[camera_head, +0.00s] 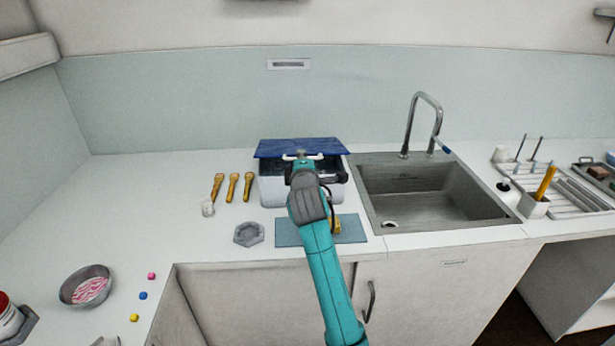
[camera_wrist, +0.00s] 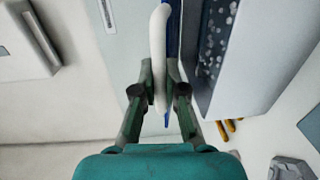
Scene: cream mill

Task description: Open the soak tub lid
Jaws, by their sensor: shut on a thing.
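The soak tub (camera_head: 272,192) is a pale box on the counter, left of the sink, partly hidden by my arm. Its blue lid (camera_head: 270,148) is raised at the back, and the dark inside shows below it. In the wrist view the lid (camera_wrist: 168,118) is seen nearly edge-on, and the tub's wall (camera_wrist: 250,60) stands to the right with speckled dark contents. My gripper (camera_wrist: 160,85) is shut on the white lid handle (camera_wrist: 158,45), one finger on each side. In the head view my gripper (camera_head: 302,160) is at the lid's front edge, with its fingers small.
Several yellow-handled tools (camera_head: 233,187) lie left of the tub. A grey hexagonal dish (camera_head: 248,234) and a blue-grey mat (camera_head: 288,233) lie in front. The sink (camera_head: 430,190) with its tall tap (camera_head: 412,115) is close on the right.

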